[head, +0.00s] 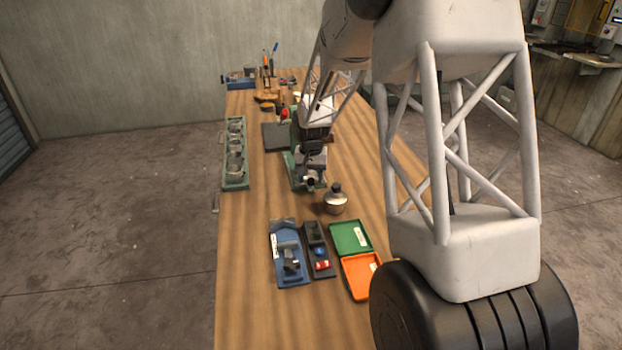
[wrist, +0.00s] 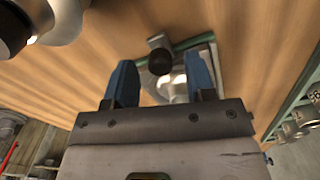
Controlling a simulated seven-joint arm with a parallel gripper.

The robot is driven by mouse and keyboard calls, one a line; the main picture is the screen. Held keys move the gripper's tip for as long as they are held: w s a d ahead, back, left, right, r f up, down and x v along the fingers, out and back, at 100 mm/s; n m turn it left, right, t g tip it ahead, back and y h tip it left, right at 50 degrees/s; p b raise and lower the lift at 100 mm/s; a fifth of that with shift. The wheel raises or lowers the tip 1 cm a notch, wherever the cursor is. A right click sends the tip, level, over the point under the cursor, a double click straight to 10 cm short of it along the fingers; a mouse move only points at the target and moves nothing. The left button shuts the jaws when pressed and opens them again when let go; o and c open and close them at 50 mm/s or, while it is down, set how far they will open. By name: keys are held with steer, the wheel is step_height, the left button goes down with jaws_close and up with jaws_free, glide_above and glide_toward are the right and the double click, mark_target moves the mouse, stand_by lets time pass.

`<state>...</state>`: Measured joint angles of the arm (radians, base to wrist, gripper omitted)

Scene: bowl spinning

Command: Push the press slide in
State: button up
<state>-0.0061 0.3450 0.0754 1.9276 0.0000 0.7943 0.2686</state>
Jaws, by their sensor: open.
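The press (head: 293,165) is a green-framed machine standing on the wooden bench in the head view. My arm and gripper (head: 313,147) are over it and hide much of it. In the wrist view my gripper (wrist: 163,82) has two blue fingers spread apart, with nothing held between them. Beyond and between the fingertips are a black round knob (wrist: 160,62) and a bright metal part (wrist: 174,88) on the press's green-edged base (wrist: 185,45). I cannot tell which of these parts is the slide, or whether the fingers touch any of it.
A silver can with a dark top (head: 335,203) stands close to the press's near right. A green tray of metal cups (head: 236,178) lies along the left edge. Blue (head: 290,267), green (head: 350,237) and orange (head: 361,275) trays lie nearer. Bare wood is free at the front left.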

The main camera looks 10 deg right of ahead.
steer(key=shift+f, duration=0.4)
jaws_close()
steer(key=shift+w, duration=0.1)
